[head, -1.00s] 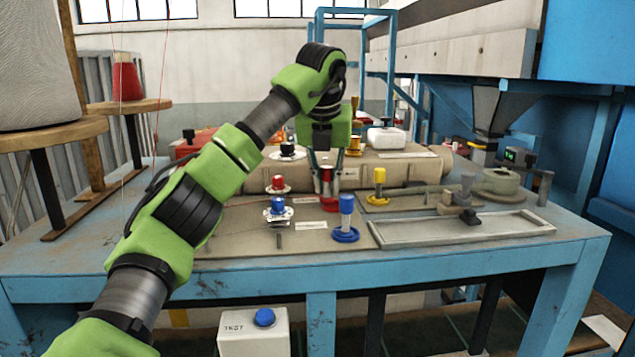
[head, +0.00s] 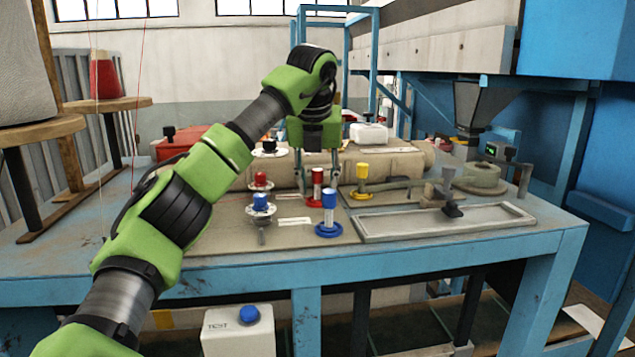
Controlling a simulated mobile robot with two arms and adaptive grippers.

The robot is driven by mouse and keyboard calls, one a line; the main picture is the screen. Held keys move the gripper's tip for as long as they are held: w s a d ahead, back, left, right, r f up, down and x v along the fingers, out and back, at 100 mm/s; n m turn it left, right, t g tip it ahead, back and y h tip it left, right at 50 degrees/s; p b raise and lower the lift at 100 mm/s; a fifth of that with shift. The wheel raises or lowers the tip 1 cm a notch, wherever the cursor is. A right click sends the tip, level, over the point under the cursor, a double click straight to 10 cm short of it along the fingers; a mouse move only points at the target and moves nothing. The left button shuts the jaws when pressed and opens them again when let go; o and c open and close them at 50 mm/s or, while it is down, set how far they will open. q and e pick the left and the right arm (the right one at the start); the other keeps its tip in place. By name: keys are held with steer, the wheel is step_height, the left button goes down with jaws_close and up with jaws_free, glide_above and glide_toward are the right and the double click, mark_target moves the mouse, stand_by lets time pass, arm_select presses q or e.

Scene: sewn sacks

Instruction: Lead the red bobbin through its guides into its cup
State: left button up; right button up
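The red bobbin (head: 318,178) stands upright, apparently in its red cup (head: 314,203), on the mat near the middle of the table. My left gripper (head: 319,180) points down over it, with one finger on each side and gaps between them and the bobbin. It looks open. A red-topped guide (head: 261,180) with a pale disc stands to the left of the bobbin. No thread can be made out between guide and bobbin at this size. My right gripper is not in view.
A blue-topped guide (head: 260,203) and a black-topped guide (head: 269,147) stand left. A sack (head: 390,160) lies behind; a shallow metal tray (head: 450,234) lies right.

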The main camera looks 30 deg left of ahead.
arm_select(q)
steer(key=shift+r, duration=0.1)
steer(key=v, duration=1.1)
steer(key=shift+r, duration=0.4)
steer(key=shift+s, duration=0.1)
